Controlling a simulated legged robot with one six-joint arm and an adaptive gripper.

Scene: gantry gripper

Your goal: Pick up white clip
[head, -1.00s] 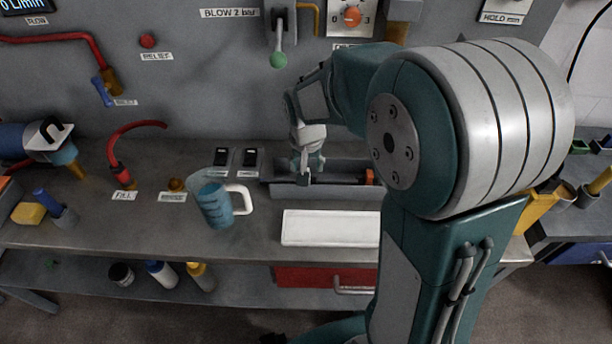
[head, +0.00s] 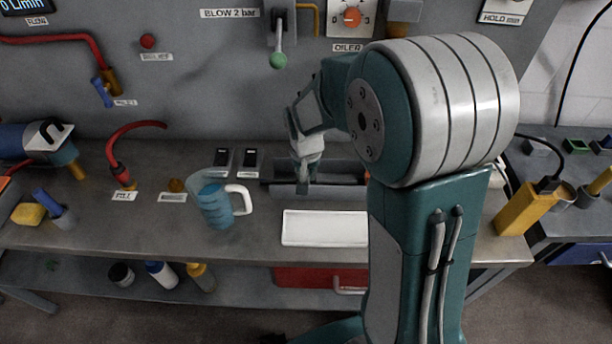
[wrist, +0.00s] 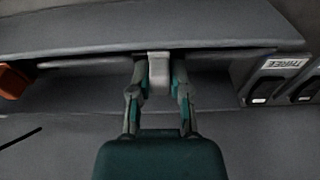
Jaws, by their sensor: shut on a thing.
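The white clip (wrist: 159,70) shows in the wrist view as a small pale block between my fingertips, at the edge of a grey trough. My gripper (wrist: 158,82) is shut on it, with one finger on each side. In the head view my gripper (head: 303,185) points down at the grey trough (head: 278,189) on the bench. The clip cannot be made out there. Whether the clip still touches the trough is unclear.
A white tray (head: 324,229) lies in front of the trough. A blue jug (head: 213,207) with a white handle stands to the left. Two black switches (head: 250,158) sit left of the trough. An orange block (wrist: 14,80) shows in the wrist view. The panel wall rises behind.

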